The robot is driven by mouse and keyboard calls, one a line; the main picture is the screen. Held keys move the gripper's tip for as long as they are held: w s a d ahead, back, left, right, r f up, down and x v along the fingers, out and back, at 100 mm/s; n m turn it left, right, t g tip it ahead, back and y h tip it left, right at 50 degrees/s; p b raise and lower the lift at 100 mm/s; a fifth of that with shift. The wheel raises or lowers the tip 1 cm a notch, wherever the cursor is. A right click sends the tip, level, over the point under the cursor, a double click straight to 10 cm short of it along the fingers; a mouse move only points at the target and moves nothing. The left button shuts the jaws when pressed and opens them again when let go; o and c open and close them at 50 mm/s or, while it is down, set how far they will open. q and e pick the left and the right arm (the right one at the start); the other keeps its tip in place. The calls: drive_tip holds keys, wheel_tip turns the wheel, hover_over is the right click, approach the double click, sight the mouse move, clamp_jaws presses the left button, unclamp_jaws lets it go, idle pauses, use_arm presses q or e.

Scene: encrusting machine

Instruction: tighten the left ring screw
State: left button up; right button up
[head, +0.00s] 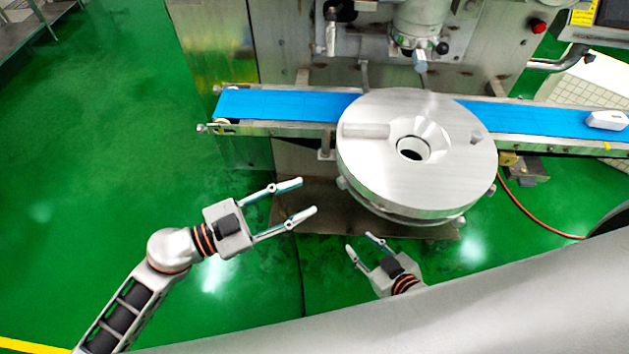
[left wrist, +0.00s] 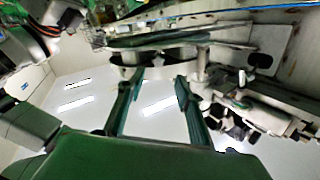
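A large round metal ring-shaped part (head: 385,165) with a central hole stands in front of the machine in the head view. A small screw-like knob (head: 341,183) sticks out of its left side; I cannot tell for sure that it is the left ring screw. Another knob (head: 491,190) shows at its right side. My left gripper (head: 307,196) is open and empty, left of the ring part and apart from it. Its spread fingers also show in the left wrist view (left wrist: 159,77), with nothing between them. My right gripper (head: 358,241) is open and empty, below the ring part.
A blue conveyor belt (head: 280,105) runs behind the ring part. A metal nozzle assembly (head: 420,30) hangs above it. A white object (head: 605,120) lies on the belt's right end. A red hose (head: 535,217) hangs at right. The green floor (head: 100,150) at left is clear.

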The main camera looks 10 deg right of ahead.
sight(339, 184)
use_arm(q)
drive_tip(key=shift+x, duration=3.95)
drive_tip(key=shift+s+f, duration=0.2)
clamp_jaws()
